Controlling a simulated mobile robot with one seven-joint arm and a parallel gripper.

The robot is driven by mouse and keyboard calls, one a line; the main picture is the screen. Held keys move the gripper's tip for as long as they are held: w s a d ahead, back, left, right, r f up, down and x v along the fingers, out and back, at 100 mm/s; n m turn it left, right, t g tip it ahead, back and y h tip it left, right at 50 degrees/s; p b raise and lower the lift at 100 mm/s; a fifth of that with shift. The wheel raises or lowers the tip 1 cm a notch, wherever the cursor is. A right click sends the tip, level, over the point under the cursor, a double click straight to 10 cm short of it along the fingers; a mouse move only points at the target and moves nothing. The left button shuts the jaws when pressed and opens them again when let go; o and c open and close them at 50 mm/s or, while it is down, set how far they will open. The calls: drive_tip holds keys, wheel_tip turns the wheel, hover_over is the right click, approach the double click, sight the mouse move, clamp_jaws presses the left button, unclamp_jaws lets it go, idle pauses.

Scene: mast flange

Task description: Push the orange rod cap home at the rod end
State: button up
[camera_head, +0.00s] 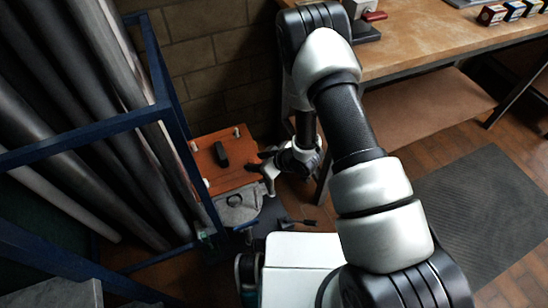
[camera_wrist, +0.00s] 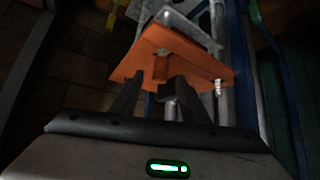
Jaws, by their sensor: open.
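An orange square plate (camera_head: 215,175) with pale bolts near its corners and a dark block (camera_head: 221,153) on it sits low beside the blue rack. My gripper (camera_head: 262,168) is open at the plate's right edge. In the wrist view the orange plate (camera_wrist: 195,62) lies beyond my gripper (camera_wrist: 158,86), and a short orange-brown cylinder (camera_wrist: 160,68) stands between and just past the fingertips. It may be the rod cap; I cannot tell surely. Whether the fingers touch it is unclear. A rod end is not clearly visible.
A blue rack (camera_head: 150,65) of long dark tubes stands at left. A grey flange piece (camera_head: 238,208) lies just below the orange plate. A wooden workbench (camera_head: 430,40) with small boxes (camera_head: 513,11) stands at upper right. A dark mat (camera_head: 480,210) covers open floor at right.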

drive_tip(key=p+v, duration=0.3)
drive_tip(key=v, duration=1.1)
drive_tip(key=shift+s+d, duration=0.1)
